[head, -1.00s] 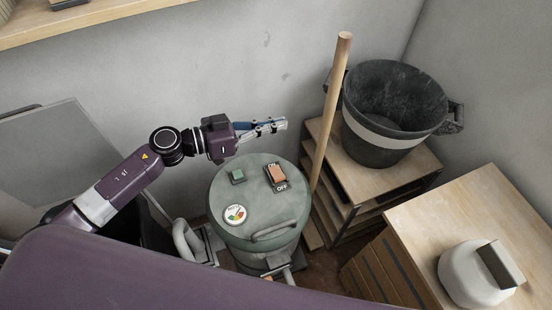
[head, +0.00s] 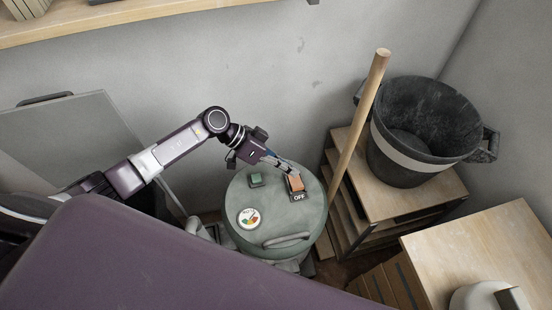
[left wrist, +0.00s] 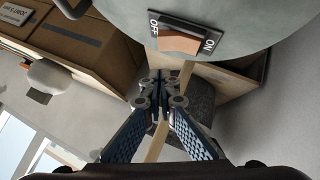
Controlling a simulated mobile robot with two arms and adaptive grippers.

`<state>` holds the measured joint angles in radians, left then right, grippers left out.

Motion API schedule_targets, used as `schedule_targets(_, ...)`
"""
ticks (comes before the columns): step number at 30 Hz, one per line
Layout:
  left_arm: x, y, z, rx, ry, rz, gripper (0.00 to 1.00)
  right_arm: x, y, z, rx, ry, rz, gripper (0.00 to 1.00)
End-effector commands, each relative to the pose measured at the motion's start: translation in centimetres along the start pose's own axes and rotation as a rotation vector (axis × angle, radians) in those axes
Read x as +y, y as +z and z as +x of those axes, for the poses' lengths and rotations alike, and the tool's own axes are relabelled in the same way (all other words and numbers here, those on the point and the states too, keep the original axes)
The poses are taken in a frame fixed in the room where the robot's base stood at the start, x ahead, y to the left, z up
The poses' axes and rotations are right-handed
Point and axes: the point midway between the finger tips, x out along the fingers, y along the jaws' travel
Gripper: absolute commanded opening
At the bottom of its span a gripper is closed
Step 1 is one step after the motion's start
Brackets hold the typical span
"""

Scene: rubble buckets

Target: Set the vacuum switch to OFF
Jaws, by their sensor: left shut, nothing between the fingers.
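The vacuum (head: 275,215) is a grey-green drum with a round lid. Its orange rocker switch (head: 296,184) sits in a dark plate on the lid, with the OFF label at the near end. In the left wrist view the switch (left wrist: 180,41) shows at the top, with OFF at its left and ON at its right. My left gripper (head: 290,171) is shut and empty, with its fingertips at the far end of the switch in the head view. In the left wrist view the fingertips (left wrist: 168,78) show below the switch plate. I cannot tell whether they touch it. My right gripper is not in view.
A green button (head: 255,180) and a round gauge (head: 249,217) are on the lid. A wooden pole (head: 360,120) leans beside the vacuum. A black bucket (head: 400,157) stands on a wooden shelf unit to the right. A wooden cabinet (head: 480,245) is at the lower right.

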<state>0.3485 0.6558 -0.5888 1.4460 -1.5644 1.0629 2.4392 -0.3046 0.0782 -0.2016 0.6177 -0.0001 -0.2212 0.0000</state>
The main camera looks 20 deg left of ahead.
Motion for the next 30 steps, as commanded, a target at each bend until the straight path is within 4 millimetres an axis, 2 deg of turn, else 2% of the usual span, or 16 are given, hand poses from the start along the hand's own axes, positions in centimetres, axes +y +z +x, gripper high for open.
schedule_targets(3, 0.1, 1.3, 1.5, -0.001, 0.002, -0.004, 0.00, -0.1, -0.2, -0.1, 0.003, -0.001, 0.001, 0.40)
schedule_targets(9, 0.0, 2.6, 2.8, 0.000, -0.001, -0.001, 0.00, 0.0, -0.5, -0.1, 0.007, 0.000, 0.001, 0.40)
schedule_targets(23, 0.0, 2.8, 3.0, 0.000, -0.002, 0.002, 0.00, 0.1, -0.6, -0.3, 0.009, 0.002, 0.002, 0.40)
schedule_targets(30, 0.4, 2.8, 2.9, 0.000, -0.030, 0.030, 0.00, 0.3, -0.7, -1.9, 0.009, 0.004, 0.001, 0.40)
